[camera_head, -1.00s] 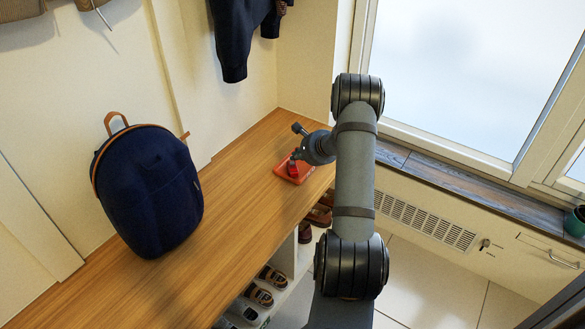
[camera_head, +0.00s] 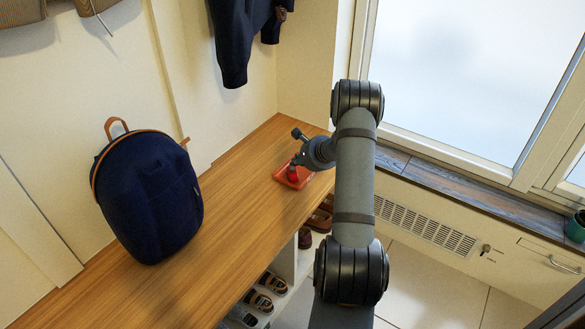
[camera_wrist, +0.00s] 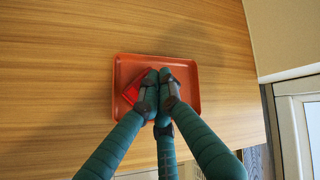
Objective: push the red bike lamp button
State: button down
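The red bike lamp (camera_head: 292,174) sits in a shallow orange-red tray (camera_head: 309,179) on the wooden bench. In the wrist view, a red part of the lamp (camera_wrist: 131,92) shows beside my left finger, inside the tray (camera_wrist: 188,72); the rest, with its button, is hidden behind the fingers. My gripper (camera_wrist: 159,98) is above the tray, its three teal fingers drawn together at the tips with nothing visible between them. In the head view, my gripper (camera_head: 298,160) is small and dark, just over the lamp. Whether it touches the lamp is not clear.
A dark blue backpack (camera_head: 147,195) stands on the bench (camera_head: 180,270) to the left. Dark clothing (camera_head: 235,45) hangs on the wall above. Shoes (camera_head: 265,290) sit in cubbies below. A window and sill (camera_head: 460,205) lie to the right. The bench between backpack and tray is clear.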

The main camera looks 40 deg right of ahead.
jog(key=shift+f, duration=0.15)
dwell(0.3)
jog(key=shift+f+b, duration=0.3)
jog(key=shift+b, duration=0.5)
jog(key=shift+f+b, duration=0.35)
jog(key=shift+b, duration=0.1)
jog(key=shift+s+a, duration=0.1)
dwell(0.3)
jog(key=shift+r, duration=0.55)
jog(key=shift+r+p, duration=2.2)
jog(key=shift+r, duration=0.9)
